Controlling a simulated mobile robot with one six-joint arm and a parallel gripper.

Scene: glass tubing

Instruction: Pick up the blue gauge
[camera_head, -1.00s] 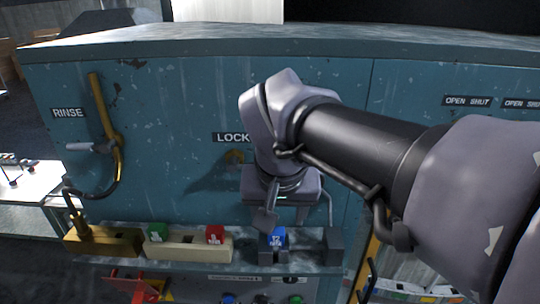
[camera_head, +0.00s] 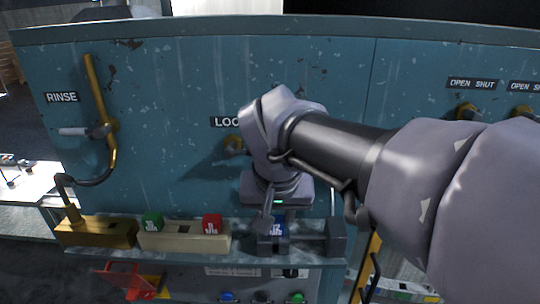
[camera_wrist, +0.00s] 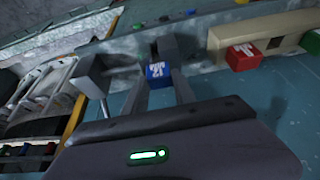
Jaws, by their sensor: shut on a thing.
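The blue gauge (camera_head: 279,230) is a small blue block with white markings, at the dark grey holder (camera_head: 337,238) on the ledge below the teal panel. In the wrist view, the blue gauge (camera_wrist: 158,73) shows its marked face between my two fingers. My gripper (camera_head: 274,224) points down from above and is shut on the gauge. The wrist view also shows my gripper (camera_wrist: 158,82), its fingers at either side of the gauge. I cannot tell whether the gauge is clear of the holder.
Left of it on the ledge, a cream block (camera_head: 186,239) carries a green gauge (camera_head: 152,222) and a red gauge (camera_head: 212,224). A brass block (camera_head: 96,233) stands further left, under the curved RINSE pipe (camera_head: 105,130). Buttons (camera_head: 262,296) lie below the ledge.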

